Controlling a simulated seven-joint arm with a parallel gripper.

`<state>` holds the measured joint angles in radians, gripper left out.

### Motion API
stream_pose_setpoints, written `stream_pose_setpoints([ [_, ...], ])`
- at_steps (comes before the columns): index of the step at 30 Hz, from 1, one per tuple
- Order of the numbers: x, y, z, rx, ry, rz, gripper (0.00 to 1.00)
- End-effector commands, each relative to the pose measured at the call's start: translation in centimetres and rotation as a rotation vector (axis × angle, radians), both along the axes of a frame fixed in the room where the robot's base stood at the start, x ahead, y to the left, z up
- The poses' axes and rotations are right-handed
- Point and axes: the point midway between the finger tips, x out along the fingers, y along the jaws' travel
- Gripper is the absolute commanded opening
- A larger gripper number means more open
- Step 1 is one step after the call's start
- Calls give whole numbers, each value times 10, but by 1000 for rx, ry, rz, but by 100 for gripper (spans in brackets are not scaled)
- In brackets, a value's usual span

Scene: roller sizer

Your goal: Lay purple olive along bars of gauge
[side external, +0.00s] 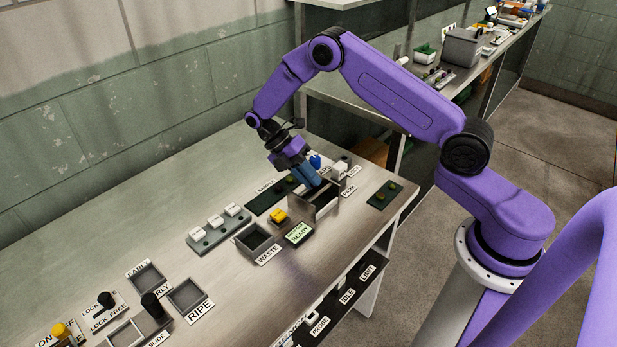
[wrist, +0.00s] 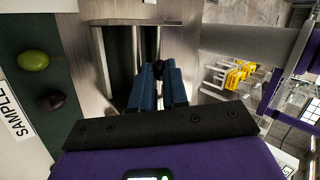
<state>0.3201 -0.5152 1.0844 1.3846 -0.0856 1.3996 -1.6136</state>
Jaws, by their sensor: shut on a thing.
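My gripper (wrist: 158,75) has blue fingers shut on a small dark olive (wrist: 158,67), which shows between the fingertips in the wrist view; it looks nearly black, so its purple is hard to confirm. In the side view my gripper (side external: 312,183) points down at the gauge (side external: 327,207), and the held olive is hidden there. I cannot tell whether the olive touches the bars.
A dark green sample strip (wrist: 40,95) holds a green olive (wrist: 33,60) and a dark purple olive (wrist: 51,101). A waste bin (side external: 258,232), a READY display (side external: 300,233) and a yellow switch (side external: 279,216) stand near the gauge. Another small green strip (side external: 384,195) lies to the right.

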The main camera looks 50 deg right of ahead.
Motion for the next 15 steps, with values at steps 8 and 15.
stream_pose_setpoints([
  [8,0,0,0,1,-2,0,44],
  [15,1,0,-2,2,-6,1,44],
])
